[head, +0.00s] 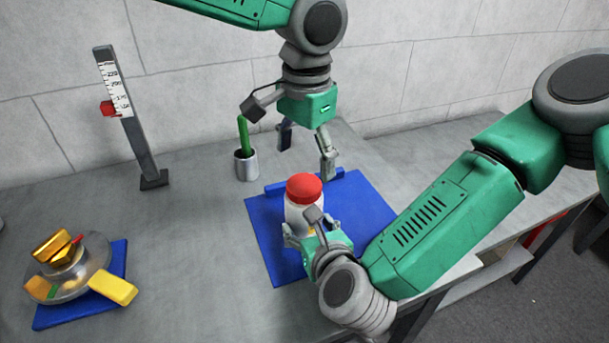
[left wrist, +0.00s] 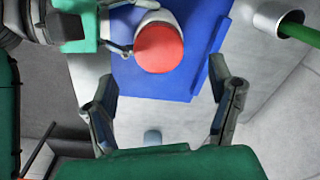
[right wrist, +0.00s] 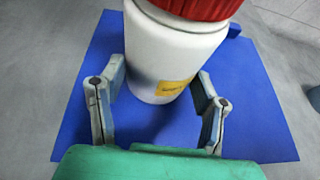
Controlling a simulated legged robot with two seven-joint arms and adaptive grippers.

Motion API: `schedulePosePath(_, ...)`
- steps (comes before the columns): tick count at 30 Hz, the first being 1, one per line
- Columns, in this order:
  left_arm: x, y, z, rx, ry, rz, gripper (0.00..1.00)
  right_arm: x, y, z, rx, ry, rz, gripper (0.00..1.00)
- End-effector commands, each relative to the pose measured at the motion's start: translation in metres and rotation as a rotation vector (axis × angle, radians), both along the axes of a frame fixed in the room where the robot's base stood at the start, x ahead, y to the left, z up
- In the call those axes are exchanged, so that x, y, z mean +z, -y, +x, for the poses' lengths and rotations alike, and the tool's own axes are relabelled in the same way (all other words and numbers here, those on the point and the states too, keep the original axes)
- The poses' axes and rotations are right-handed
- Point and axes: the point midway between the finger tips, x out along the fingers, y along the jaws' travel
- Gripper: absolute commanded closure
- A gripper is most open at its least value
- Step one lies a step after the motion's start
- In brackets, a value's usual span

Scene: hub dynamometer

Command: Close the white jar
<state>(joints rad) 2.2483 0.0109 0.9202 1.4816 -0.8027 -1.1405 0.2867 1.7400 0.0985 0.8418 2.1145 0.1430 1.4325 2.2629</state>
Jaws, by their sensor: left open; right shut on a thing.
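The white jar (head: 293,217) stands upright on the blue mat (head: 363,205), with a red lid (head: 304,187) on its top. I cannot tell how tight the lid is. The jar also shows in the right wrist view (right wrist: 165,55), with a yellow label facing my gripper. My right gripper (head: 311,229) is shut on the jar's body, one finger on each side. My left gripper (head: 306,155) is open and empty, above and behind the jar. In the left wrist view the red lid (left wrist: 159,48) lies beyond the open fingers, apart from them.
A graduated post (head: 135,125) with a red slider stands further left. A metal dish (head: 92,273) with brass and yellow parts sits front left. Bench between is clear.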

Motion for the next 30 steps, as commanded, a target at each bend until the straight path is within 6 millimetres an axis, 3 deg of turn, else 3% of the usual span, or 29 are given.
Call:
schedulePosePath(3, 0.025, 0.001, 0.000, 0.001, 0.003, 0.000, 0.24, 0.001, 0.000, 0.001, 0.000, 0.003, 0.001, 1.00)
schedulePosePath(9, 0.051, 0.001, -0.001, 0.000, 0.000, 0.000, 0.24, 0.001, 0.000, 0.001, 0.000, 0.002, 0.002, 1.00)
schedulePosePath(20, 0.057, 0.001, -0.001, -0.001, -0.002, 0.001, 0.24, 0.001, 0.000, 0.001, 0.000, 0.002, 0.002, 1.00)
schedulePosePath(21, 0.057, 0.001, -0.001, -0.001, -0.002, 0.001, 0.24, 0.001, 0.000, 0.001, 0.000, 0.002, 0.002, 0.40)
schedulePosePath(23, 0.057, 0.001, -0.001, -0.001, -0.002, 0.001, 0.24, 0.001, 0.000, 0.001, 0.000, 0.002, 0.002, 0.19)
schedulePosePath(30, 0.056, 0.001, -0.001, -0.001, -0.002, 0.001, 0.24, 0.000, 0.000, 0.001, 0.000, 0.001, 0.000, 0.19)
